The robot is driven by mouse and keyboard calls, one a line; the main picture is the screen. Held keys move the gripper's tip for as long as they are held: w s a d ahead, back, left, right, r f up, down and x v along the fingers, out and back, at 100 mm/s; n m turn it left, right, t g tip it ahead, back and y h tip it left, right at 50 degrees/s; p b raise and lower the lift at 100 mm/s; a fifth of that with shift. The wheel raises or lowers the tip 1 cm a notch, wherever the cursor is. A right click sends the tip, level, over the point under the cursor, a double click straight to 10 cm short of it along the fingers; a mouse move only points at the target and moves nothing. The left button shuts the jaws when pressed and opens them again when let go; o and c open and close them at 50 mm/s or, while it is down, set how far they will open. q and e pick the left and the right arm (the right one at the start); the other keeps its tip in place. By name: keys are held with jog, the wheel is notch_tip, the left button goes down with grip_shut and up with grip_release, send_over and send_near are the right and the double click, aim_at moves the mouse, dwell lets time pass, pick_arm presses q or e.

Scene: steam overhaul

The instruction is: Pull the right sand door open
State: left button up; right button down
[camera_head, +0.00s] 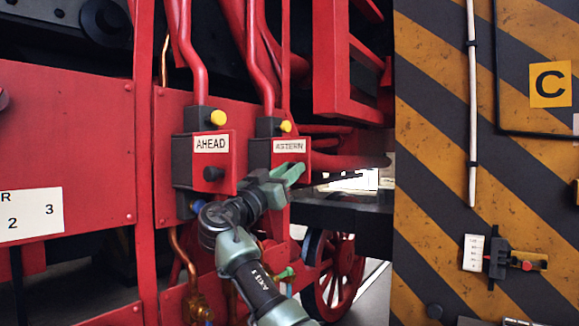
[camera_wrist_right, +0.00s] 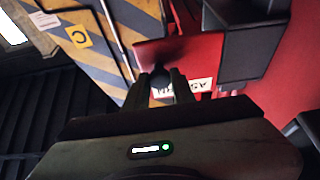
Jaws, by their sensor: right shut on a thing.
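The right sand door, a red plate labelled ASTERN (camera_head: 290,158), is on the front of a dark box at the middle of the head view. In the right wrist view the red door (camera_wrist_right: 195,52) shows with its label upside down. My right gripper (camera_head: 287,177) is at the lower part of this door. In the right wrist view its two fingers (camera_wrist_right: 161,84) are shut on the door's black knob (camera_wrist_right: 160,76), which is partly hidden by them. I cannot tell whether the door stands ajar. My left gripper is not in view.
The AHEAD door (camera_head: 219,176) with its black knob (camera_head: 213,174) is just left of my right arm. Red pipes (camera_head: 262,65) rise above both boxes. A yellow and black striped wall (camera_head: 440,180) stands at right. A red spoked wheel (camera_head: 340,278) is below.

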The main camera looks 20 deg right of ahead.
jog(key=shift+r, duration=0.1)
jog(key=c, duration=1.2)
grip_release()
jog(key=shift+w, duration=0.1)
